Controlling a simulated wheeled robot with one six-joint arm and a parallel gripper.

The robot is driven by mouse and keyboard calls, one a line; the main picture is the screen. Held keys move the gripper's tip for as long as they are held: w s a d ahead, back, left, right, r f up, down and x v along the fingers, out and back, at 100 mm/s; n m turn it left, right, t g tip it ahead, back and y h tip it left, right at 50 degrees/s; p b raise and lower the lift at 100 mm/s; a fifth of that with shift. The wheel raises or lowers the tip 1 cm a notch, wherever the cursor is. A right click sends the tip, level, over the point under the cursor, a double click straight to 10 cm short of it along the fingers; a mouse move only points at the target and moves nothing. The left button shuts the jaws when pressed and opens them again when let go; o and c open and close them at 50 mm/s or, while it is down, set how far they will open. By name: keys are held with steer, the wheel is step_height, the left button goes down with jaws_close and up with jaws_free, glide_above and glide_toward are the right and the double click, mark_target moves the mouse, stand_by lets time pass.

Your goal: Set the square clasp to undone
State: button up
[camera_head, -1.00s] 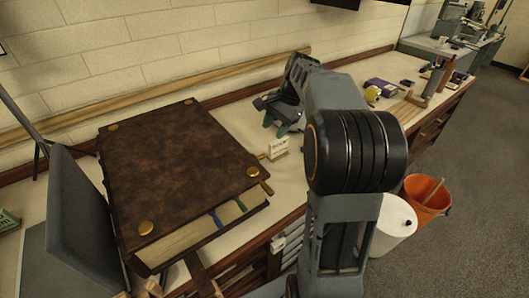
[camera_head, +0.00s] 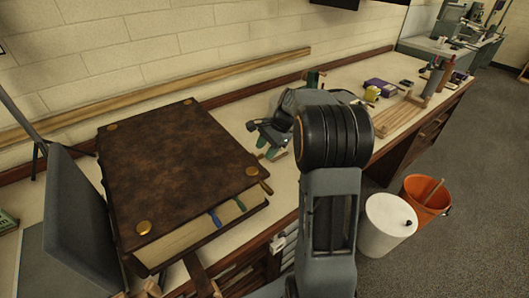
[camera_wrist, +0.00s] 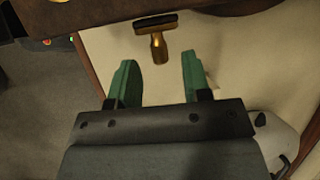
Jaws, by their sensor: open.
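A large brown leather book (camera_head: 170,165) with brass corner studs lies on the bench at left in the head view. A small brass clasp piece (camera_head: 265,187) sticks out at its right edge. In the wrist view a brass clasp piece (camera_wrist: 158,46) on a dark bar extends from the book's edge, toward the space between my fingertips. I cannot tell whether it is square or fastened. My gripper (camera_head: 267,148) is beside the book's right edge. In the wrist view my gripper (camera_wrist: 159,62) is open and empty, with green fingers.
A dark strap (camera_head: 199,278) hangs at the book's front edge. A grey panel (camera_head: 78,220) leans at left. Jars, wooden pieces and a yellow item (camera_head: 371,93) stand farther along the bench (camera_head: 226,117). A white bin (camera_head: 388,222) and orange bucket (camera_head: 424,200) are on the floor.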

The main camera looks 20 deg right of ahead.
steer(key=shift+x, duration=0.9)
steer(key=shift+c, duration=0.2)
jaws_close()
